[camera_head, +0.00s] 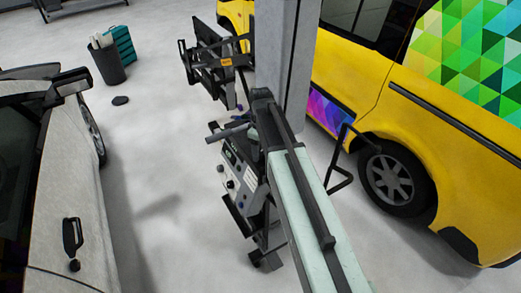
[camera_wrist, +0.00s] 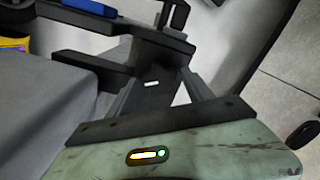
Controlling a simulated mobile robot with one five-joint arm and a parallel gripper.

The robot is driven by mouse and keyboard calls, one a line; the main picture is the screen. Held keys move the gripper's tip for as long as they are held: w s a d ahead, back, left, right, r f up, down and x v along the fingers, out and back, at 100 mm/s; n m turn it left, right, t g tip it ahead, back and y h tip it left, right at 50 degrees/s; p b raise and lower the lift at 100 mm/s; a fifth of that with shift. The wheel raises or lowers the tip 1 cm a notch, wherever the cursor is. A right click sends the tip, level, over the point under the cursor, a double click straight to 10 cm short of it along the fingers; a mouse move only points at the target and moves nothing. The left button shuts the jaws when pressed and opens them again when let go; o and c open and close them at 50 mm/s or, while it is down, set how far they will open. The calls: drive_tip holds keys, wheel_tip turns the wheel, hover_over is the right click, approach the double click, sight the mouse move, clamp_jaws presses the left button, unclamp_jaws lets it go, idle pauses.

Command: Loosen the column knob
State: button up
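A grey upright column (camera_head: 297,65) stands at the top centre of the head view. Against its lower part is a dark machine with a control panel (camera_head: 234,172) that carries small dark knobs. A grey cylindrical handle (camera_head: 226,133) sticks out to the left above the panel. I cannot tell which part is the column knob. My pale green arm reaches up from the lower right and hides part of the machine. In the wrist view my gripper (camera_wrist: 152,80) shows as dark parts beyond the green housing; its fingers cannot be made out clearly, nor whether they hold anything.
A yellow van (camera_head: 445,110) stands close on the right. A silver car (camera_head: 60,190) stands on the left. A dark bin (camera_head: 107,62) and a teal box (camera_head: 122,44) are at the back left. The grey floor between car and machine is clear.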

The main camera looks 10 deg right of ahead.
sight(261, 152)
idle(0.3)
wheel_tip(261, 152, up, 8)
drive_tip(key=p, duration=0.8)
drive_tip(key=shift+f, duration=0.1)
